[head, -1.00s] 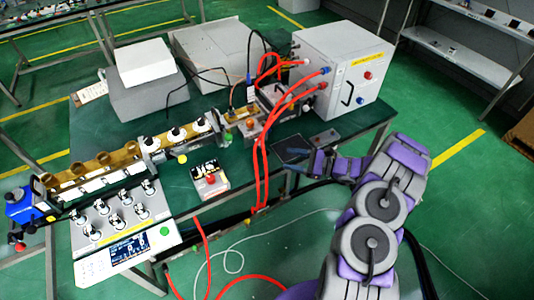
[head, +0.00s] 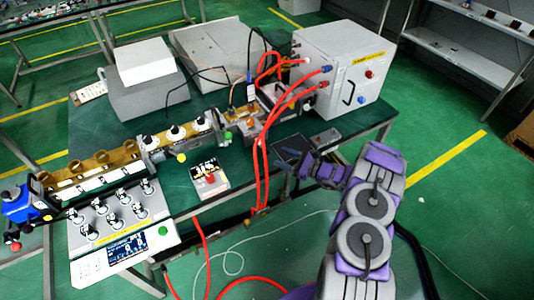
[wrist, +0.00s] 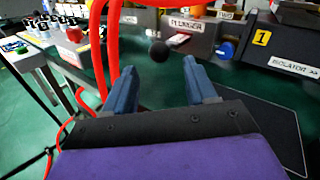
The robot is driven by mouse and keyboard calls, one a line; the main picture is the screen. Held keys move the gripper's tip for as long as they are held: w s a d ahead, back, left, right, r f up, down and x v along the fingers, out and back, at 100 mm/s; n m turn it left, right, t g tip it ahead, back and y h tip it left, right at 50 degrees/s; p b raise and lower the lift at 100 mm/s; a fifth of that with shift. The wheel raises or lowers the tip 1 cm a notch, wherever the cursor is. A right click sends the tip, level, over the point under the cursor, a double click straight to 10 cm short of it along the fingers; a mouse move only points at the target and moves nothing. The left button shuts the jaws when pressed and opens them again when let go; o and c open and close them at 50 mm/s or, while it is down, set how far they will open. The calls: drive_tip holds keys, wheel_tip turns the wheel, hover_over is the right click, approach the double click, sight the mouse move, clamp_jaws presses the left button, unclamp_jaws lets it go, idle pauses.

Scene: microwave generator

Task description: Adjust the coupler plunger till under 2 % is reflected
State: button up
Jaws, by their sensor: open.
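A black ball knob (wrist: 159,51) shows in the wrist view, just beyond and between my fingertips, apart from both. Behind it is a dark block with a white label (wrist: 186,25) that seems to read "PLUNGER", with a red piece below it. My gripper (wrist: 161,76) is open and empty, its two blue fingers pointing at the bench equipment. In the head view my gripper (head: 297,160) is at the front right edge of the green bench (head: 180,195), in front of the waveguide line. A screen (head: 128,247) stands on the front left panel; its reading is too small to make out.
Red hoses (head: 262,150) hang across the bench front, left of my gripper, and pass close by my left finger in the wrist view. A grey generator cabinet (head: 325,75) stands behind. An "ISOLATOR" block (wrist: 295,66) and a blue knob (wrist: 226,50) are to the right.

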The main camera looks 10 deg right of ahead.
sight(267, 152)
drive_tip(key=b+x, duration=0.1)
drive_tip(key=x, duration=0.6)
drive_tip(key=shift+w+a, duration=0.2)
drive_tip(key=shift+a, duration=0.1)
clamp_jaws()
